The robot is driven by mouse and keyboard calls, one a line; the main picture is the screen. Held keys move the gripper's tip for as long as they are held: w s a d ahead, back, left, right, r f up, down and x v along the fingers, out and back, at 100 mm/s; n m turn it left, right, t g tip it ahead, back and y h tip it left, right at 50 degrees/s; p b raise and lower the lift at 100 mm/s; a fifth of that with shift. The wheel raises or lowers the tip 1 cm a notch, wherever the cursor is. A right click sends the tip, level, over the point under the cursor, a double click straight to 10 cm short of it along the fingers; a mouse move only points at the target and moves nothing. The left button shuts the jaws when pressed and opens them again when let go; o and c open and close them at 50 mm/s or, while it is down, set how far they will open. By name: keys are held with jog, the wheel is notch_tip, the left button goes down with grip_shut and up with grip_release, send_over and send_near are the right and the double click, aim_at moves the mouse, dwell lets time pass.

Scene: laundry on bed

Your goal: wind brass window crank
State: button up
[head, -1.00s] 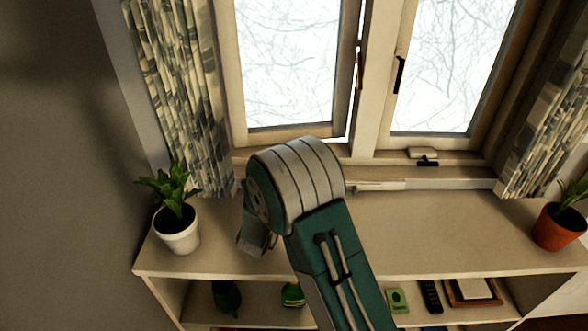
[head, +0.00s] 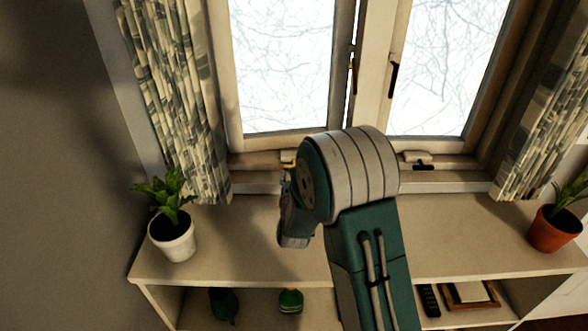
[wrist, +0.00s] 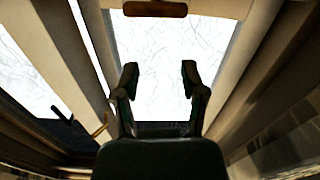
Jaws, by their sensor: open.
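The left window sash (head: 282,130) stands behind my arm, with a bright narrow gap along its right edge. A small pale housing (head: 288,156) sits on the sill below it. A bit of brass yellow (head: 289,166) shows there, probably the crank, mostly hidden by my arm. In the wrist view, my gripper (wrist: 160,75) has its two fingers apart with nothing between them, in front of the bright pane. A brown block (wrist: 155,8) at the top edge may be the housing. A thin brass handle (wrist: 100,126) shows left of the fingers.
The right sash has a black handle (head: 393,80) and a sill fitting (head: 418,161). A white-potted plant (head: 173,236) and a terracotta-potted plant (head: 553,228) stand at the shelf ends. Curtains (head: 178,100) hang at both sides. The shelf top (head: 460,235) is mostly clear.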

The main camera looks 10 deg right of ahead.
jog(key=d+m+y, duration=0.1)
jog(key=m, duration=0.1)
jog(key=f+m+y, duration=0.1)
jog(key=m, duration=0.1)
jog(key=s+d+m+y, duration=0.1)
jog(key=m, duration=0.2)
jog(key=shift+d+f, duration=0.15)
jog(key=shift+d, duration=0.15)
jog(key=m, duration=0.1)
jog(key=m+y, duration=0.1)
jog(key=s+f+m+y, duration=0.1)
jog(key=shift+d+m, duration=0.3)
jog(key=shift+d, duration=0.1)
jog(key=m, duration=0.1)
jog(key=s+m+y, duration=0.1)
jog(key=f+m, duration=0.1)
jog(key=shift+s+d+m+y, duration=0.15)
jog(key=shift+d+m+y, duration=0.15)
jog(key=shift+y, duration=0.1)
jog(key=w, duration=0.3)
jog(key=w+a, duration=0.1)
jog(key=w, duration=0.3)
jog(key=w+a, duration=0.1)
jog(key=w, duration=0.2)
jog(key=shift+w, duration=0.3)
jog(key=shift+c, duration=0.3)
grip_shut()
